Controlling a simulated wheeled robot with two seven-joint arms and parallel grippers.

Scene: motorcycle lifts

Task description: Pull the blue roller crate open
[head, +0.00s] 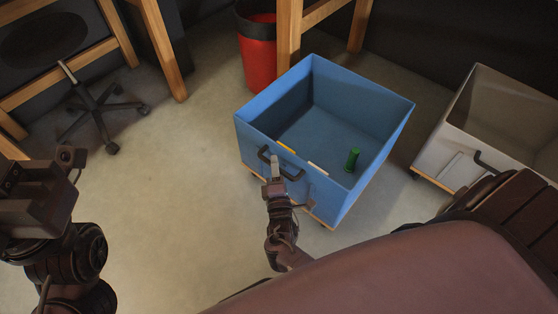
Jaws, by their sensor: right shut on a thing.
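The blue roller crate (345,208) stands on the floor right of the middle in the head view, on a wooden base with small wheels. It is open at the top. A dark handle (291,177) sits on its front wall. My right gripper (275,162) is at this handle, its pale fingertip over the bar, and is shut on it. My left gripper (68,157) is at the left edge, apart from the crate. Its fingers are too unclear to tell their state.
A green cylinder (352,160) stands inside the blue crate. A white crate (490,115) with a dark handle stands to the right. A red bin (258,62) and wooden table legs (288,35) are close behind. A chair base (103,108) is at the left. Floor between is clear.

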